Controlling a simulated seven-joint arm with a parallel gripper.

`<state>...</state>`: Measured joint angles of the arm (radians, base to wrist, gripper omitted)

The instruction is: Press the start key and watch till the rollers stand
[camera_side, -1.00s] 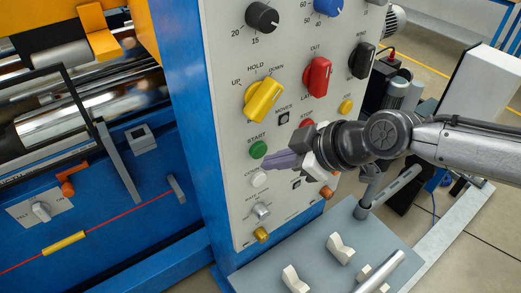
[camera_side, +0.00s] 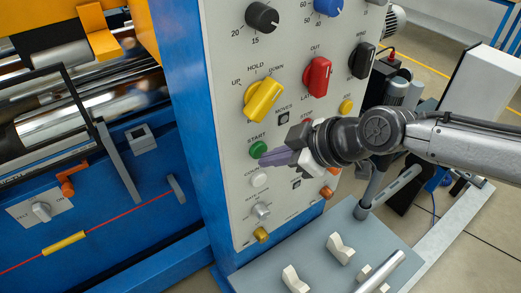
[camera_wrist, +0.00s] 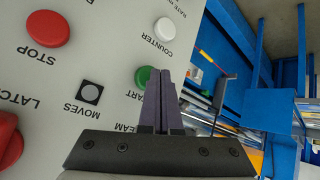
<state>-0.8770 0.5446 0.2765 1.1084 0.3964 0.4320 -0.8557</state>
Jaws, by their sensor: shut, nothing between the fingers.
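The green start key (camera_side: 258,149) is on the grey control panel (camera_side: 215,70), under the word START. My gripper (camera_side: 266,160) is shut and empty, its purple fingertips beside the lower right of the green key; I cannot tell whether they touch it. In the wrist view the green key (camera_wrist: 141,76) is partly hidden behind the fingers (camera_wrist: 160,74). The shiny rollers (camera_side: 120,92) lie in the blue machine at the left; a still picture does not tell whether they turn.
The white counter button (camera_side: 259,180) is just below the fingers. The red stop button (camera_wrist: 48,29) shows in the wrist view. A yellow knob (camera_side: 263,102) and a red knob (camera_side: 317,77) stick out above. A grey shelf (camera_side: 320,275) lies below.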

